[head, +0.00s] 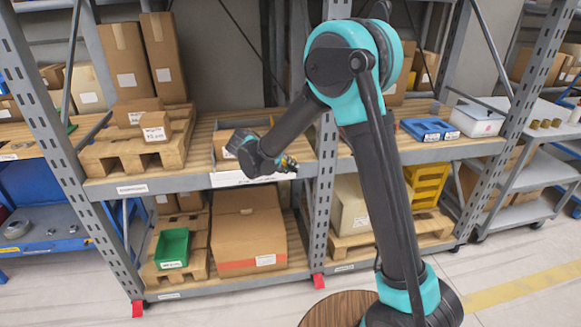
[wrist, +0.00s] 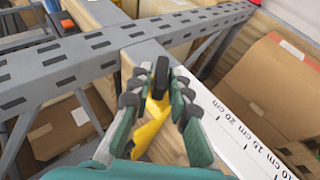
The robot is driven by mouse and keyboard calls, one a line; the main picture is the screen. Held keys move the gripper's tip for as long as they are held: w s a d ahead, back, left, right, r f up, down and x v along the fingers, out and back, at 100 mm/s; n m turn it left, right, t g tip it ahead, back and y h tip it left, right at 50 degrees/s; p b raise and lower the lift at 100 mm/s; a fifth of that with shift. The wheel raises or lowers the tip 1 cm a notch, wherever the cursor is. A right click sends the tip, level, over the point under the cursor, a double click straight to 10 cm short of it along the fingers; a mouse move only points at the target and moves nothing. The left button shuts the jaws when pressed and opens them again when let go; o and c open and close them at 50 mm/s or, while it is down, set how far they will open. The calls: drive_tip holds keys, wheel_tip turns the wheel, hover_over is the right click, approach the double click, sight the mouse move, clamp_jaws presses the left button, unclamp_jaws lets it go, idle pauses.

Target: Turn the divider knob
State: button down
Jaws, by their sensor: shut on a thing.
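My gripper (head: 284,163) is at the front edge of the middle shelf, close to the central grey post. In the wrist view my gripper (wrist: 160,98) has its two green fingers with dark pads on either side of a yellow part (wrist: 150,128). A dark upright piece (wrist: 162,77), which looks like the divider knob, shows between the fingertips. The gripper is shut on it. The fingers hide much of the knob, and I cannot tell its turn angle.
A white ruler strip (wrist: 238,135) runs along the shelf edge beside the fingers. The perforated steel post (wrist: 75,62) stands close on the left. Boxes on a wooden pallet (head: 130,152) stand left on the shelf.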

drive_tip(key=h, duration=0.1)
drive_tip(key=t+h, duration=0.1)
drive_tip(key=n+h, duration=0.1)
drive_tip(key=shift+a+f+t, duration=0.2)
drive_tip(key=shift+f+t, duration=0.05)
drive_tip(key=shift+t, duration=0.05)
drive_tip(key=t+h, duration=0.1)
drive_tip(key=n+h, duration=0.1)
drive_tip(key=h, duration=0.1)
drive_tip(key=shift+f+t, duration=0.25)
drive_tip(key=shift+t, duration=0.15)
drive_tip(key=n+t+h, duration=0.2)
drive_tip(key=t+h, duration=0.1)
drive_tip(key=shift+f+h, duration=0.2)
drive_tip(key=shift+h, duration=0.1)
drive_tip(key=shift+n, duration=0.3)
drive_tip(key=c, duration=1.6)
unclamp_jaws()
drive_tip(key=shift+o, duration=0.2)
drive_tip(key=v, duration=1.2)
drive_tip(key=shift+f, duration=0.25)
